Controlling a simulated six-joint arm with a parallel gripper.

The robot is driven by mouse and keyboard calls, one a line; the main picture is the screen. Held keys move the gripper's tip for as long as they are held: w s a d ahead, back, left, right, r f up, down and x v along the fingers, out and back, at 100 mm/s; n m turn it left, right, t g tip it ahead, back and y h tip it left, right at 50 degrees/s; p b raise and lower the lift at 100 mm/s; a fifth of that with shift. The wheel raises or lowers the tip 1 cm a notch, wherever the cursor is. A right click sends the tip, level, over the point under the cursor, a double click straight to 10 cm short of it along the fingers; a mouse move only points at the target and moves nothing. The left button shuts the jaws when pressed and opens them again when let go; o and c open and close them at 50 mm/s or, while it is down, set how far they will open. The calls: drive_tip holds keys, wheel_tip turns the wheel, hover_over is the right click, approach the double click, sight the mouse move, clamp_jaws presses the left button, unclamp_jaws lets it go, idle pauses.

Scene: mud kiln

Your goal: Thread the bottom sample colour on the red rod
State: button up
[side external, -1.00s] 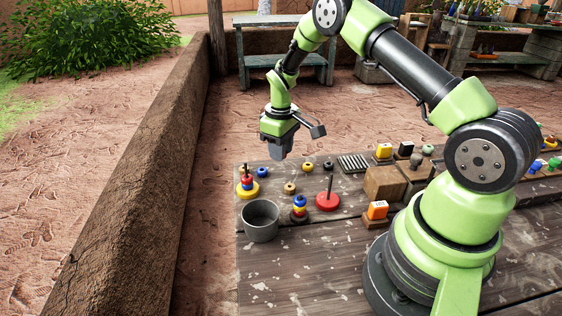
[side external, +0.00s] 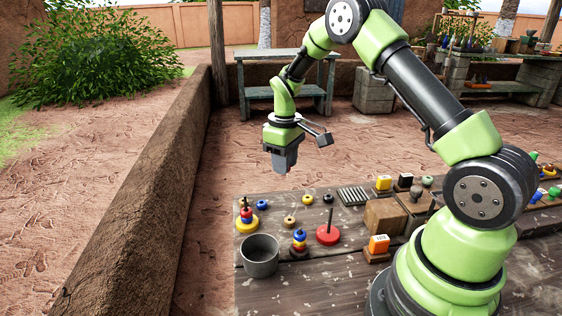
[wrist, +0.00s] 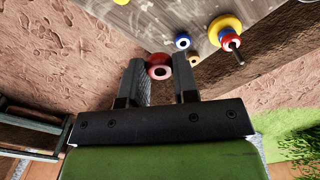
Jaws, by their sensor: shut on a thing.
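The red rod (side external: 328,236) is an upright dark peg on a red round base, bare of rings, on the wooden table. The sample stack (side external: 299,240) stands left of it, with blue on top, yellow below and red at the bottom, on a dark base. My gripper (side external: 281,172) is in the air beyond the table's far edge, left of the red rod. In the wrist view my gripper (wrist: 159,80) is shut on a red ring (wrist: 159,68) between its fingertips. The ring is hard to see in the side view.
A yellow-based rod (side external: 246,222) with red and blue rings stands at left, behind a grey pot (side external: 260,255). Loose rings lie near it: blue (side external: 262,204), tan (side external: 290,222), dark (side external: 307,199), yellow (side external: 328,198). Wooden blocks (side external: 384,216) stand to the right.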

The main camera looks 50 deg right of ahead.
drive_tip(key=s+a+r, duration=0.1)
drive_tip(key=s, duration=0.3)
drive_tip(key=s+a+r, duration=0.1)
drive_tip(key=s, duration=0.4)
drive_tip(key=s+a+r, duration=0.1)
drive_tip(key=s, duration=0.3)
drive_tip(key=shift+s+r, duration=0.2)
drive_tip(key=shift+r, duration=0.15)
drive_tip(key=shift+s+f, duration=0.15)
drive_tip(key=shift+f, duration=2.2)
drive_tip(key=shift+f, duration=1.6)
drive_tip(key=o, duration=1.3)
drive_tip(key=shift+o, duration=0.2)
drive_tip(key=shift+r, duration=0.1)
drive_tip(key=shift+r, duration=3.4)
